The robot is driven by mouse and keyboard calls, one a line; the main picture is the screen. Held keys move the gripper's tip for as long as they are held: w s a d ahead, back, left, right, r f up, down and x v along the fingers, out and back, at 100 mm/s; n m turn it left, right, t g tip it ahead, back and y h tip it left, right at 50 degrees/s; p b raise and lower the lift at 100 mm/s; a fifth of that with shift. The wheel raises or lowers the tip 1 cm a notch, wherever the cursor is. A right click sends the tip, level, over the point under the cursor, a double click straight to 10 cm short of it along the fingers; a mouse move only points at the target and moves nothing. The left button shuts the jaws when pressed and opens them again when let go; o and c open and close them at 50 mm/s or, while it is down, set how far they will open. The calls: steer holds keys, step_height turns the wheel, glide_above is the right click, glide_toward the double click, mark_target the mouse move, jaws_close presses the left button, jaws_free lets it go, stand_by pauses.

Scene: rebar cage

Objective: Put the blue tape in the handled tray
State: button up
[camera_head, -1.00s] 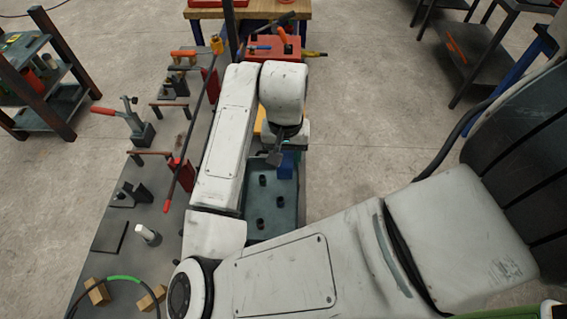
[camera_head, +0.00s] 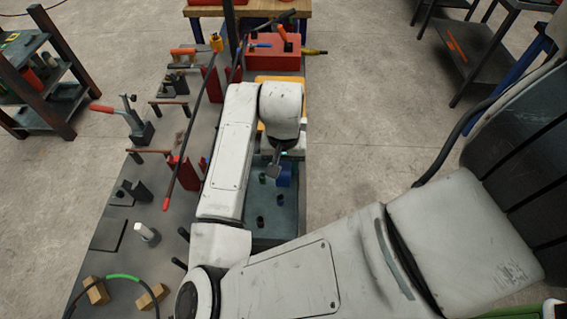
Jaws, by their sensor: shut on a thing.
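My gripper (camera_head: 273,172) hangs over the far part of a teal-grey tray (camera_head: 286,232), shut on the blue tape (camera_head: 285,174). The tape shows as a small blue block beside the finger. The tray holds several small dark cylinders. Part of it is hidden by my arm, and I see no handle on it. A red tray-like box (camera_head: 262,62) with tools on top stands at the far end of the bench. I cannot tell which of the two is the handled tray.
A yellow bin (camera_head: 298,80) sits between the red box and my arm. Clamps, posts and a long rod (camera_head: 190,130) stand on the grey bench (camera_head: 112,215) at left. Wooden blocks (camera_head: 97,291) lie near its front. Floor right of the bench is clear.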

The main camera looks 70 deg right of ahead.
mark_target(284, 164)
steer(key=o, duration=1.2)
steer(key=shift+o, duration=0.2)
step_height(284, 164, up, 13)
steer(key=p, duration=0.1)
